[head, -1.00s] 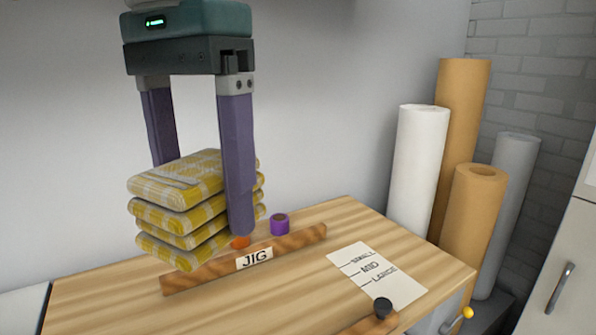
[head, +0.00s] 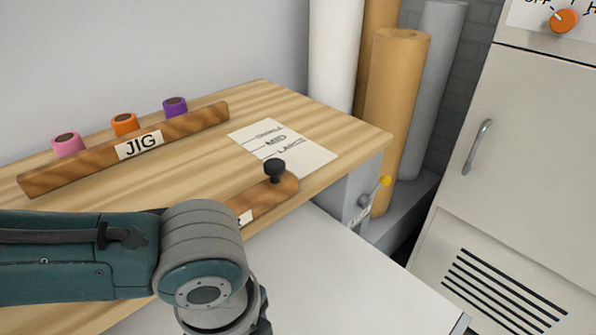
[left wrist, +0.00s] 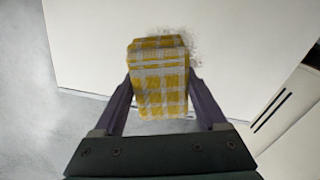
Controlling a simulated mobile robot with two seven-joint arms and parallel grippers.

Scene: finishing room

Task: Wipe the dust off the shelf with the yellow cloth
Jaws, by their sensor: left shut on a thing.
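The yellow and white checked cloth (left wrist: 160,75), folded into a thick pad, is between the fingers of my left gripper (left wrist: 160,98) in the left wrist view. The gripper is shut on it. The cloth is over the white shelf (left wrist: 88,40); I cannot tell whether it touches. Grey speckled dust (left wrist: 185,38) shows on the shelf by the cloth's far edge and right side; the cloth hides what is under it. In the head view the shelf (head: 320,275) lies below the wooden bench, and my left arm crosses the lower left with its gripper out of frame.
The wooden bench (head: 200,155) holds a jig (head: 190,122) with pink, orange and purple rolls, a size sheet (head: 300,155) and a black-knobbed wooden piece (head: 275,182). Tall rolls (head: 395,90) stand behind. A pale cabinet (head: 530,150) with vents stands right of the shelf.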

